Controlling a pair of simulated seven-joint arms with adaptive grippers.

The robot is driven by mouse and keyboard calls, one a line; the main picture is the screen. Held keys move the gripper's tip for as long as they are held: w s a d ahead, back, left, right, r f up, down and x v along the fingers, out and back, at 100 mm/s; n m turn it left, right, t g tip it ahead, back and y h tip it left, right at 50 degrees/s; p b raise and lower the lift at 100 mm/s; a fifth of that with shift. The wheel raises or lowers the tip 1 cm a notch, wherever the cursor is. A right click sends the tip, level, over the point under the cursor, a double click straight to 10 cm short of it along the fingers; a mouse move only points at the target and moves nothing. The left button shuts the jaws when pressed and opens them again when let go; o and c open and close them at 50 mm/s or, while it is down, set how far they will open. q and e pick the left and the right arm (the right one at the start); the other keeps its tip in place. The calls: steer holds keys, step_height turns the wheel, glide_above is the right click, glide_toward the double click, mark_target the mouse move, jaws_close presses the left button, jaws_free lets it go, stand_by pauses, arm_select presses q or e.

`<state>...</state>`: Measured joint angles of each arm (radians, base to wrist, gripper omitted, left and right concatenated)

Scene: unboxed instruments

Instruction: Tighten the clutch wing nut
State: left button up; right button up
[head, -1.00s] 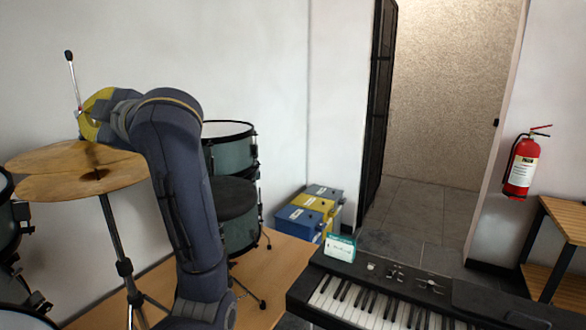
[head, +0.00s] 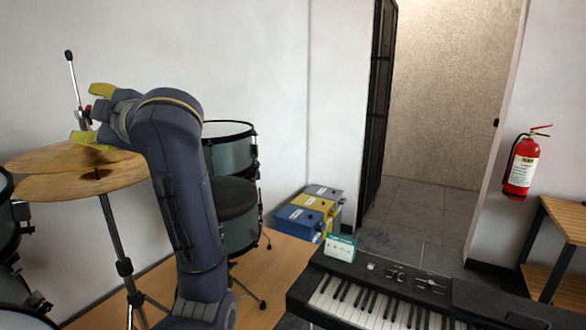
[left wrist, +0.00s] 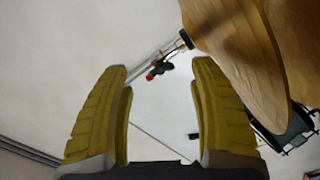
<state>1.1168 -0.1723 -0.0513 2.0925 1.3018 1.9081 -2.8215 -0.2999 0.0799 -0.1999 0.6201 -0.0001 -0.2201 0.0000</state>
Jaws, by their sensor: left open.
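The hi-hat's two bronze cymbals (head: 60,180) sit on a metal stand at the left of the head view. A thin rod (head: 75,82) with a black tip rises above them. In the left wrist view, the dark wing nut with a red end (left wrist: 153,75) is on the rod above the cymbal (left wrist: 240,60). My left gripper (head: 93,114) is open, its yellow fingers one above the other beside the rod. In the left wrist view, the wing nut appears between the fingertips (left wrist: 160,68); contact cannot be told.
Grey-green drums (head: 232,155) stand behind my left arm, and more drums are at the left edge. A keyboard (head: 400,295) with a small box (head: 340,248) on it is at front right. Stacked cases (head: 312,212) stand by the wall.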

arm_select(q)
steer(key=shift+v, duration=3)
